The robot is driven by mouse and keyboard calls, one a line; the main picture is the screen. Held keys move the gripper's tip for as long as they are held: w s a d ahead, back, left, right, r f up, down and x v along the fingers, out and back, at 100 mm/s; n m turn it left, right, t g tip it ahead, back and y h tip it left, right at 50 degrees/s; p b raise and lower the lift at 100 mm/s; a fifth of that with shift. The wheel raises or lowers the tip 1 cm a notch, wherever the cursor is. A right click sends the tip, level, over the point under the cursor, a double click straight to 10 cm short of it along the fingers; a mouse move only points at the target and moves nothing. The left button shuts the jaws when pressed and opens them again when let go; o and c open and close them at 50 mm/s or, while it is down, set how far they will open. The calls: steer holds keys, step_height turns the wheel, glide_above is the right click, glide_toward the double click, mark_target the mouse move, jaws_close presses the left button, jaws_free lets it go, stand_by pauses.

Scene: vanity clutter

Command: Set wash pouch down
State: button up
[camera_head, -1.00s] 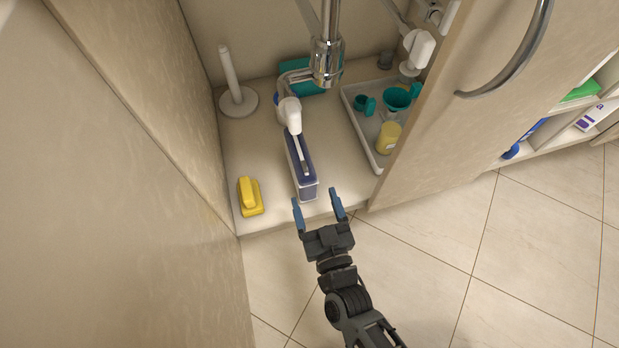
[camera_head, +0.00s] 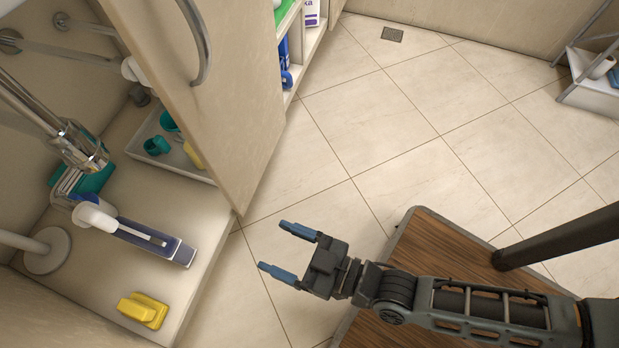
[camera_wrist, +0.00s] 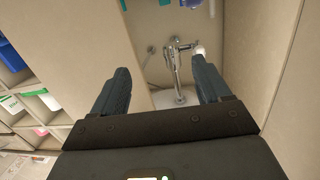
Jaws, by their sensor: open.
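No item in view is clearly the wash pouch. A long, narrow navy and white item (camera_head: 178,252) lies on the cabinet floor near its front edge; I cannot tell if it is the pouch. My gripper (camera_head: 272,245) is open and empty, over the floor tiles to the right of the cabinet edge, apart from everything. In the wrist view its two fingers (camera_wrist: 160,65) stand wide apart with nothing between them, facing the cabinet pipe (camera_wrist: 173,68).
The open cabinet door (camera_head: 215,105) stands beyond my gripper. Inside the cabinet are a yellow item (camera_head: 143,311), a white upright holder (camera_head: 46,250), a chrome pipe (camera_head: 85,148) and a tray (camera_head: 178,160) with teal cups. A white shelf rack (camera_head: 592,92) stands far right.

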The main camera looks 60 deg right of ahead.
steer(key=s+d+r+g+h, duration=0.1)
steer(key=s+d+r, duration=0.3)
steer(key=s+r, duration=0.3)
steer(key=s+d+r+m+h, duration=0.1)
steer(key=s+d+r, duration=0.4)
steer(key=r, duration=0.6)
steer(key=shift+s+d+r+m+g+h, duration=0.15)
steer(key=shift+s+d+m+g+h, duration=0.2)
steer(key=shift+s+h, duration=0.4)
steer(key=shift+s+r, duration=0.1)
